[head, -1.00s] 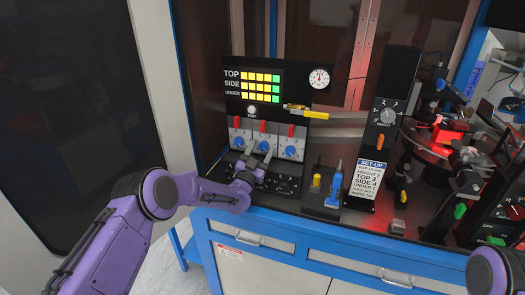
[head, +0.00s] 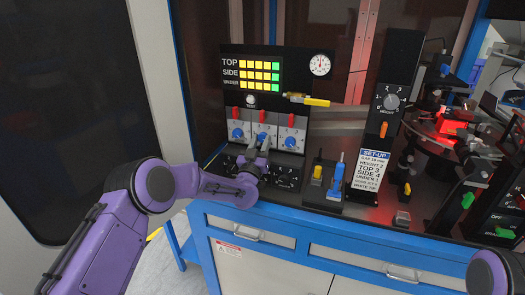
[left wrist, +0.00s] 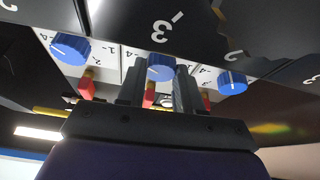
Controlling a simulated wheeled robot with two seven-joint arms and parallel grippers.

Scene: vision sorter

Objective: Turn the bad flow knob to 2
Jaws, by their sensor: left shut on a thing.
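Three blue knobs sit in a row on light plates on the black control panel, each below a red switch: the left knob (head: 237,133), the middle knob and the right knob (head: 287,144). My left gripper (head: 262,144) is at the middle knob. In the left wrist view, which is upside down, its two fingers (left wrist: 160,80) stand on either side of the middle blue knob (left wrist: 160,68) and are shut on it. The other two blue knobs stand clear of the fingers. I cannot read which knob is labelled bad flow. My right gripper is out of view.
Below the blue knobs is a black dial panel (head: 286,176), partly hidden by my left gripper. To the right stand a blue-handled lever (head: 335,178), a set-up card (head: 369,171) and a tall post with a dial (head: 390,102). A yellow-tipped nozzle (head: 308,100) juts out above.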

